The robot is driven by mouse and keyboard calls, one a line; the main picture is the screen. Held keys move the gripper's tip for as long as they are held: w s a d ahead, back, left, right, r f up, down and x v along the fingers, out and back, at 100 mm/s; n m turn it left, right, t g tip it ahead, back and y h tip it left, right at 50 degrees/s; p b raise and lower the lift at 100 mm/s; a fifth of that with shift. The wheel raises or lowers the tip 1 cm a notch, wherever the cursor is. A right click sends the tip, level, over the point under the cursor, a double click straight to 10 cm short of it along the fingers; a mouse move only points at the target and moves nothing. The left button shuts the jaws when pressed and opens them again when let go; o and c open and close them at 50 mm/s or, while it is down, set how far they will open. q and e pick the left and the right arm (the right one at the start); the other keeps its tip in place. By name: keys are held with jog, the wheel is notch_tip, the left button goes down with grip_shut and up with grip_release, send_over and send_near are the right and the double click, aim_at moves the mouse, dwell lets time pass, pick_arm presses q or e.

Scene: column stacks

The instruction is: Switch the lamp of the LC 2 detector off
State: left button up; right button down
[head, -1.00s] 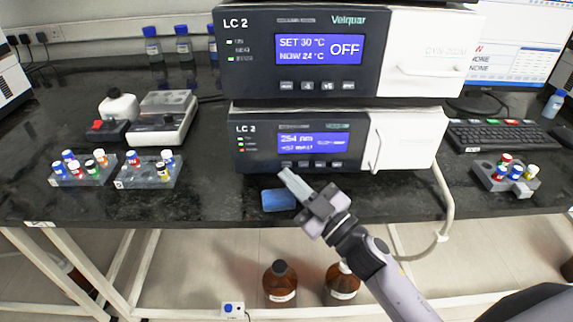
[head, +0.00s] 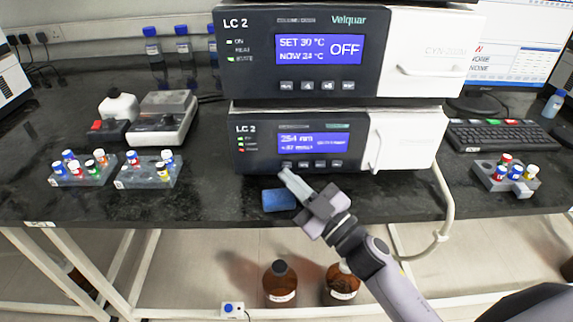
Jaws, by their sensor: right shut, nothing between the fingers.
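The LC 2 detector (head: 258,152) is the lower box of the stack, with a lit blue display (head: 314,143) that reads 254 nm and smaller text too blurred to read. Indicator lights show at the left of its panel, and a row of small buttons (head: 320,164) lies under the display. My right gripper (head: 283,172) is shut and empty. Its tip is just below the leftmost button, at the front of the detector; I cannot tell whether it touches. My left gripper is not in view.
The upper LC 2 unit (head: 260,70) reads OFF on its display. A blue block (head: 279,200) lies on the black bench below my right gripper. Vial racks (head: 148,175) stand at left, another rack (head: 505,180) at right. A pale tube (head: 447,200) hangs over the bench edge.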

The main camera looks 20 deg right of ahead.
jog(key=shift+w, duration=0.15)
dwell(0.5)
jog(key=shift+w+d, duration=0.15)
jog(key=shift+w, duration=0.1)
jog(key=shift+w+d, duration=0.1)
jog(key=shift+w, duration=0.3)
dwell(0.6)
jog(key=shift+s, duration=0.1)
jog(key=shift+s+a+p, duration=0.2)
jog(key=shift+s+p, duration=0.2)
jog(key=shift+s, duration=0.3)
jog(key=shift+s, duration=0.1)
jog(key=shift+s+a, duration=0.15)
jog(key=shift+s, duration=0.1)
jog(key=shift+s+a+p, duration=0.3)
jog(key=shift+s, duration=0.75)
jog(key=shift+s+a+p, duration=0.25)
jog(key=shift+s, duration=0.8)
